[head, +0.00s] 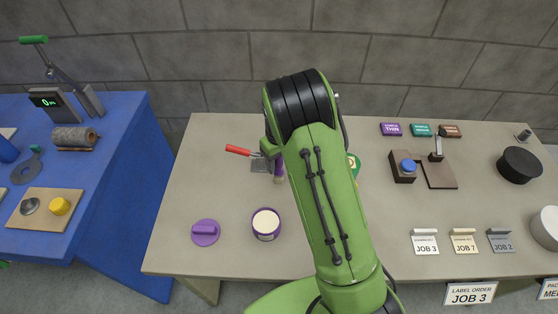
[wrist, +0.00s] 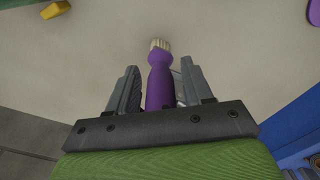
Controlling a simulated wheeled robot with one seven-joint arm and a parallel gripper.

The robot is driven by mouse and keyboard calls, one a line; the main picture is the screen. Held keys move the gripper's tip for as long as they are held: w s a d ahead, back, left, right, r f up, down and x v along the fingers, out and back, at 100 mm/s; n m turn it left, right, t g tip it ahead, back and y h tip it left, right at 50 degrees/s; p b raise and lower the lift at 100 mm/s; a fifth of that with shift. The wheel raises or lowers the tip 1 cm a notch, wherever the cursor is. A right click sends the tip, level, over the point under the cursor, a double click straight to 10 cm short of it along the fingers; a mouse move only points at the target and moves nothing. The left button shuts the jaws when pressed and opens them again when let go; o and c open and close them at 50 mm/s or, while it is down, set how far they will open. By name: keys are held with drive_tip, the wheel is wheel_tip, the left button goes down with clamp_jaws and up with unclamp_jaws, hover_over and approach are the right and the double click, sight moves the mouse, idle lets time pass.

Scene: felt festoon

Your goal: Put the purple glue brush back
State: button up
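The purple glue brush (wrist: 160,85) is between the two fingers of my gripper (wrist: 160,82) in the wrist view, its pale bristles pointing away from the palm. My gripper looks shut on its handle. In the head view the brush (head: 279,170) shows just left of my green arm, bristles downward, over the back part of the grey table; the gripper is mostly hidden by the arm. A purple pot with a pale filling (head: 266,223) stands uncovered nearer the front. A purple lid with a grip (head: 205,232) lies left of the pot.
A red-handled scraper (head: 238,150) lies close behind the brush. A green round thing (head: 354,163) is partly hidden by my arm. A stamp stand with a blue button (head: 408,167), a black round thing (head: 519,165) and label cards (head: 425,242) are at the right. A blue bench (head: 110,170) stands left.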

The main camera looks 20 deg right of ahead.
wheel_tip(320, 180, up, 12)
drive_tip(key=shift+r+p, duration=0.2)
drive_tip(key=shift+p, duration=0.9)
drive_tip(key=s+r+m+t, duration=0.1)
drive_tip(key=s+r+t, duration=0.1)
drive_tip(key=s+r, duration=0.65)
drive_tip(key=s+r+m+t, duration=0.1)
drive_tip(key=s+r+t, duration=0.1)
drive_tip(key=s+r, duration=0.65)
drive_tip(key=s+f+m+t, duration=0.1)
drive_tip(key=s+f, duration=0.3)
drive_tip(key=s, duration=0.7)
drive_tip(key=shift+f+t, duration=0.3)
